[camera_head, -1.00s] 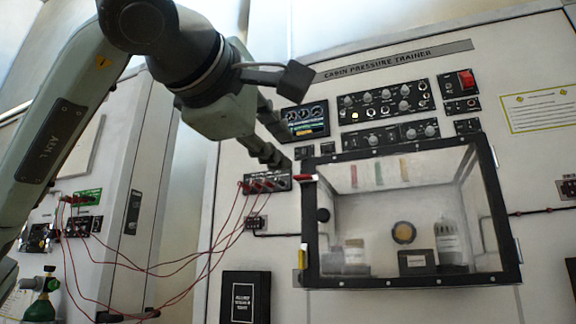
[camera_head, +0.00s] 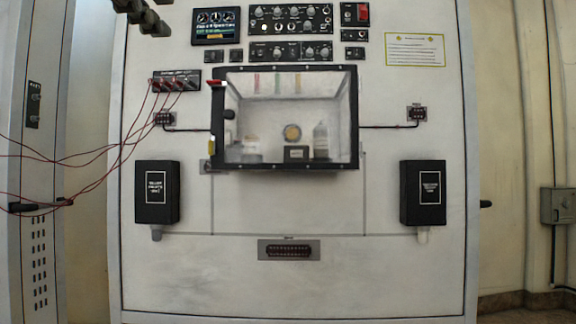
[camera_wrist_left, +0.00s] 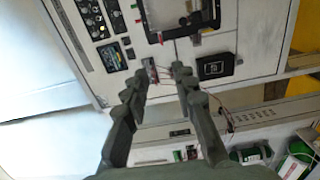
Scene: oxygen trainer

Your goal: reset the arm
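My left gripper (camera_wrist_left: 158,76) reaches into the left wrist view from the bottom. Its two dark grey fingers are apart with nothing gripped between them. Beyond the fingertips is the trainer panel, which appears tilted in that view. In the head view only the finger ends of my left gripper (camera_head: 142,16) show at the top left edge, in front of the panel and left of the small screen (camera_head: 215,26). The rest of my left arm is out of that view. My right gripper is in neither view.
The cabin pressure trainer panel (camera_head: 290,205) fills the head view. A clear, black-framed box (camera_head: 288,166) juts from it, holding jars. Black boxes hang at left (camera_head: 157,191) and right (camera_head: 423,191). Red cables (camera_head: 105,160) run from a socket block (camera_head: 176,79) to the left.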

